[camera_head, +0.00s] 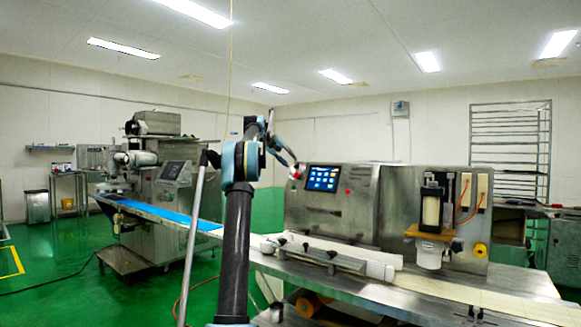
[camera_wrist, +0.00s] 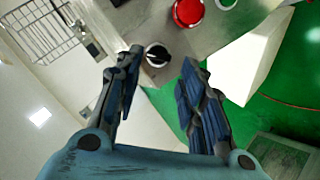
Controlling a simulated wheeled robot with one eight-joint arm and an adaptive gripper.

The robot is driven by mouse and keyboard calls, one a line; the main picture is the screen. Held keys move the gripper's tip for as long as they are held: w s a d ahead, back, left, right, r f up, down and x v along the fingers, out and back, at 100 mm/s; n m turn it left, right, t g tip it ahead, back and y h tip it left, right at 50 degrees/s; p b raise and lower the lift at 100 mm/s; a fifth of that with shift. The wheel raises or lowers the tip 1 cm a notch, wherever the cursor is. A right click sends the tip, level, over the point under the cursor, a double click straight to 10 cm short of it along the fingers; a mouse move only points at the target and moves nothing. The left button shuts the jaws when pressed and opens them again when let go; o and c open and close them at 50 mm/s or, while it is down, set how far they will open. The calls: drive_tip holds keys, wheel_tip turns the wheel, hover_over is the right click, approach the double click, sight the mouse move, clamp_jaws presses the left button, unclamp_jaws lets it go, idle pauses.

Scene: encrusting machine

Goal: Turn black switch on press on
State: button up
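The press is the metal machine (camera_head: 358,203) with a lit blue touchscreen, right of centre in the head view. In the wrist view, the black switch (camera_wrist: 157,55) is a round knob with a pale mark, set on a grey metal panel (camera_wrist: 150,18). My gripper (camera_wrist: 158,62) is open and empty. Its two dark fingers stand on either side of the switch in the picture, with the tips just short of it. I cannot tell the remaining depth. In the head view my arm reaches towards the press's left end, where the switch cannot be made out.
In the wrist view, a red button (camera_wrist: 188,12) and a green button (camera_wrist: 227,3) sit close to the switch. A metal table with white rollers (camera_head: 330,255) stands before the press. Another machine (camera_head: 155,195) stands at left, with green floor around it.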

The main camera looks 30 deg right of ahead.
drive_tip(key=v, duration=0.7)
drive_tip(key=shift+a+r, duration=0.2)
drive_tip(key=shift+a, duration=0.15)
drive_tip(key=s+a+f+n+y, duration=0.1)
drive_tip(key=s+a+f+y, duration=0.1)
drive_tip(key=s+a+f, duration=0.6)
drive_tip(key=s+a+f+n+t+y, duration=0.1)
drive_tip(key=s+a+f, duration=0.1)
drive_tip(key=s+a, duration=0.75)
drive_tip(key=s+a+f+n+y, duration=0.15)
drive_tip(key=s+a+f, duration=0.4)
drive_tip(key=a, duration=0.65)
drive_tip(key=s+a+f+y, duration=0.2)
drive_tip(key=s+a+f, duration=0.5)
drive_tip(key=s+f, duration=0.3)
drive_tip(key=s+a+f+n+y, duration=0.1)
drive_tip(key=s+a+f+y, duration=0.1)
drive_tip(key=s+a+f, duration=0.5)
drive_tip(key=s+a+f+n+g+y, duration=0.1)
drive_tip(key=s+a+f, duration=0.6)
drive_tip(key=s+f, duration=0.7)
wheel_tip(320, 180, down, 5)
drive_tip(key=shift+s+y, duration=0.2)
drive_tip(key=shift+y, duration=0.45)
drive_tip(key=shift+n, duration=0.25)
